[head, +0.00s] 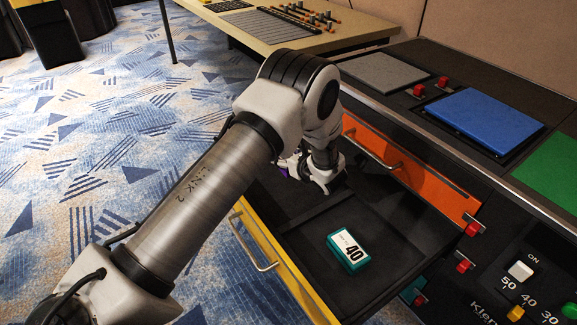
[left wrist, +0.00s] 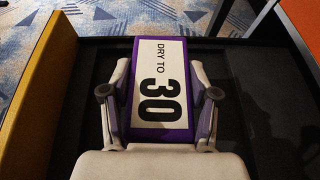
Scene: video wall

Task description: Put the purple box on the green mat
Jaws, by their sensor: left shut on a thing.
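The purple box (left wrist: 187,128) has a white label reading "DRY TO 30". It is in the far compartment of the open drawer (head: 385,217); only a sliver of it (head: 284,172) shows in the head view. My left gripper (head: 308,178) reaches down into that compartment, its fingers shut on the box's two sides, as the left wrist view (left wrist: 159,82) shows. I cannot tell whether the box touches the drawer floor. The green mat (head: 552,172) lies on the console top at the right edge, bare where it shows. My right gripper is out of view.
A teal box (head: 348,252) labelled 40 lies in the drawer's near compartment, past a divider. The drawer has a yellow front (head: 272,262). A blue mat (head: 487,118) and a grey mat (head: 383,72) are bare on the console. An orange drawer (head: 410,170) and red knobs line the console side.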

